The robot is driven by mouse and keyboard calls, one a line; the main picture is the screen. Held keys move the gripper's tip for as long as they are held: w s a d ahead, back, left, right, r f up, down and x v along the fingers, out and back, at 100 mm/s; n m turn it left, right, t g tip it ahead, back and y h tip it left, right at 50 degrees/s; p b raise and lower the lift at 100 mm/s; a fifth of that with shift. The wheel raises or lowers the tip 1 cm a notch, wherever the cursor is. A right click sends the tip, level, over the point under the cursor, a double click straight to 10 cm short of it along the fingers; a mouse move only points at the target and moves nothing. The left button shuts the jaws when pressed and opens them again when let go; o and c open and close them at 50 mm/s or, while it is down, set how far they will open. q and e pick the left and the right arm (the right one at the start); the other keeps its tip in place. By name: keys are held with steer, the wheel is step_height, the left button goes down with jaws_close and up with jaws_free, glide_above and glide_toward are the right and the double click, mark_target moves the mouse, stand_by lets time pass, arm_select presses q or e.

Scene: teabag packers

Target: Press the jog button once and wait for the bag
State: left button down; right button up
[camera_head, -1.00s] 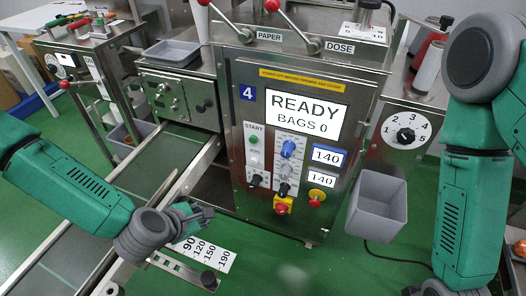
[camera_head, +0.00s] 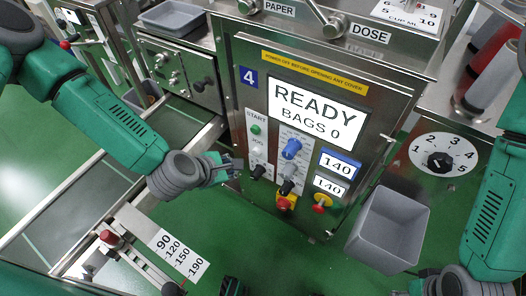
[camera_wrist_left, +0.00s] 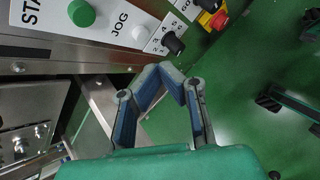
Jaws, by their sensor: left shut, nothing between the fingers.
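The packer's control panel (camera_head: 300,140) shows a READY, BAGS 0 screen (camera_head: 318,112). The white jog button (camera_wrist_left: 139,33) sits beside the JOG label in the left wrist view, between the green start button (camera_wrist_left: 81,13) and a black knob (camera_wrist_left: 173,43). My left gripper (camera_head: 234,166) is shut and empty, just left of the panel's lower left part, near the jog button. In the left wrist view its fingertips (camera_wrist_left: 160,72) are below the jog button in the picture, apart from it. No bag is visible.
A red-and-yellow emergency stop (camera_head: 322,203) and several knobs sit close to the jog button. A grey bin (camera_head: 390,228) is right of the panel. A conveyor (camera_head: 90,195) and a numbered scale (camera_head: 178,252) lie left and front. Green floor is open below the panel.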

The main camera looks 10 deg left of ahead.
mark_target(257, 152)
arm_select(q)
steer(key=shift+a+f+b, duration=1)
steer(key=shift+f+b, duration=3.15)
steer(key=shift+f, duration=0.35)
steer(key=w+d+b, duration=0.1)
steer(key=w+d, duration=0.3)
steer(key=w, duration=0.4)
arm_select(e)
step_height(257, 152, down, 10)
steer(key=a, duration=0.1)
steer(key=shift+s+r, duration=0.15)
steer(key=shift+r, duration=0.05)
arm_select(q)
steer(key=shift+r, duration=0.1)
steer(key=shift+a, duration=0.25)
arm_select(e)
steer(key=shift+a, duration=0.2)
arm_select(q)
steer(key=shift+d, duration=0.15)
arm_select(e)
steer(key=shift+d, duration=0.15)
